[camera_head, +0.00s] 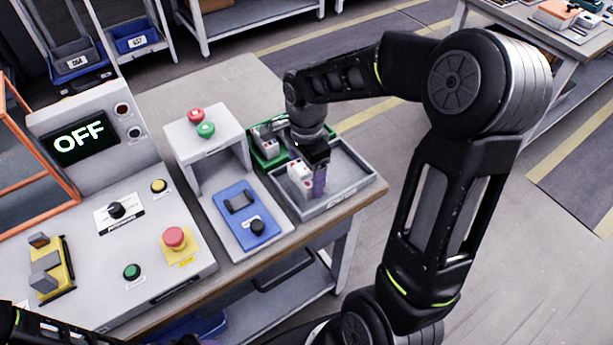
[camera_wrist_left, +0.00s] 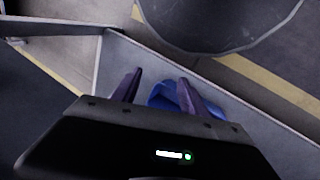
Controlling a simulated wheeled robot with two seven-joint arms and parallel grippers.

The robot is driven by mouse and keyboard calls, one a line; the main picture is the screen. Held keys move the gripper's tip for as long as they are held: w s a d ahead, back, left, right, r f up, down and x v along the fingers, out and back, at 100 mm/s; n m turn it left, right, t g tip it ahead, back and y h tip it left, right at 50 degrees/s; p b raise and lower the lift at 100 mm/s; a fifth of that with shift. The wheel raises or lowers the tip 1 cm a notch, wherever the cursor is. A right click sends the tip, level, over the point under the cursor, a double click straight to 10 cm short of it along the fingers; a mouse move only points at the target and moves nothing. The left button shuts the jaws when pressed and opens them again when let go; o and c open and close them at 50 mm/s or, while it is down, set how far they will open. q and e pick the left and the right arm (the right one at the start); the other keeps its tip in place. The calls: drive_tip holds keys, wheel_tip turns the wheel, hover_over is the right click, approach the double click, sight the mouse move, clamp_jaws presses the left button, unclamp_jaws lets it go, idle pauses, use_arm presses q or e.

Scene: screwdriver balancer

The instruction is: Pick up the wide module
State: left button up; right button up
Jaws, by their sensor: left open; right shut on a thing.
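A white module (camera_head: 300,174) with small red marks is in the grey tray at the right end of the workbench. My right gripper (camera_head: 319,186) reaches down into the tray and is shut on this module; its fingers hide part of it. I cannot tell whether the module is still touching the tray floor. Another light module (camera_head: 265,138) is in the green bin behind. My left gripper (camera_wrist_left: 160,88) is open and empty in the left wrist view, low down, with a blue bin (camera_wrist_left: 185,98) beyond its fingers.
The grey tray (camera_head: 352,196) stands at the bench edge beside the green bin (camera_head: 257,157). To the left are a blue switch unit (camera_head: 246,215), a stand with red and green buttons (camera_head: 205,148), and a control panel with an OFF display (camera_head: 79,140). The bench behind the bins is clear.

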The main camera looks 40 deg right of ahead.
wheel_tip(320, 180, up, 9)
drive_tip(key=shift+f, duration=0.2)
idle(0.6)
